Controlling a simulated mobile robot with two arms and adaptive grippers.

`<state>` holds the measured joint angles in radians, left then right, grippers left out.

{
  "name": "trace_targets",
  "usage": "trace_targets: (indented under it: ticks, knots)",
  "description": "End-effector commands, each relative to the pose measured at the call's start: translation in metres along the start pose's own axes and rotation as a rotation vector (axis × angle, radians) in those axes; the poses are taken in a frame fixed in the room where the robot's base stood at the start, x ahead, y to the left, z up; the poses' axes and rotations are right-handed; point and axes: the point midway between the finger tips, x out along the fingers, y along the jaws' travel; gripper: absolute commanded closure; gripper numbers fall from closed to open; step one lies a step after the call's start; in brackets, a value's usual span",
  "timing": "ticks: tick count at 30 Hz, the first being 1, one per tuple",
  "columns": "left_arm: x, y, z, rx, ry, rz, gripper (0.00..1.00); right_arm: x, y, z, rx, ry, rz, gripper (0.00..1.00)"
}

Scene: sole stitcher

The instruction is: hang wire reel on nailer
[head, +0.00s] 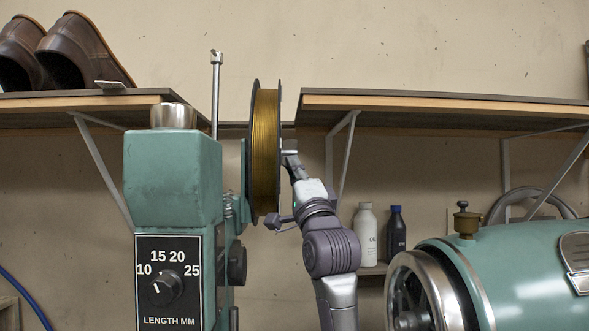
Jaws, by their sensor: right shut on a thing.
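The wire reel (266,145) stands upright, nearly edge-on, with gold-brown wire between dark flanges. The teal nailer (172,180), with a length dial (167,285) on its front, stands just left of the reel. My right gripper (284,185) is at the reel's right side and is shut on it; its fingertips are partly hidden by the reel's flange. The reel's left flange is very close to the nailer's right side, by a teal upright part. I cannot tell whether the reel touches the nailer or sits on a holder. My left gripper is not in view.
Wall shelves stand at left (70,108) and right (430,105), with brown shoes (70,50) on the left one. A thin metal rod (216,95) rises behind the nailer. Two bottles (366,235) stand behind my right arm. A teal machine (520,270) fills the lower right.

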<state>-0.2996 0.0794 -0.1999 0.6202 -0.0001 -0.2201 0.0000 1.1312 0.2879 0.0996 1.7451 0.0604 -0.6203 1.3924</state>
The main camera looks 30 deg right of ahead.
Motion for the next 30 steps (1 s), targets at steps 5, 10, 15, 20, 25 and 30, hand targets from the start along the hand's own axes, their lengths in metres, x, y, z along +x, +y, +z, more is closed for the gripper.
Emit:
trace_targets:
  ticks: [5, 10, 15, 20, 25, 30]
  knots:
    - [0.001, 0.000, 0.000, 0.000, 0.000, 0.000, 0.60, -0.001, 0.006, 0.004, 0.002, -0.008, 0.012, 0.88]
    - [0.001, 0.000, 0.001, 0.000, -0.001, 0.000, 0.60, -0.001, 0.005, 0.003, 0.001, -0.007, 0.011, 0.65]
    - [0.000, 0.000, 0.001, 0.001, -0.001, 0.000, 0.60, 0.000, 0.004, 0.002, 0.001, -0.005, 0.008, 0.65]
    - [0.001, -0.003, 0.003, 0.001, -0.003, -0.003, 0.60, -0.004, 0.006, 0.003, 0.000, -0.006, 0.014, 0.65]
    - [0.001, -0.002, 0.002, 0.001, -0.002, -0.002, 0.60, -0.025, 0.006, 0.003, 0.001, -0.006, 0.011, 0.65]
    - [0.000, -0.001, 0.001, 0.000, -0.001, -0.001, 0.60, -0.062, 0.005, 0.003, 0.002, -0.006, 0.011, 0.65]
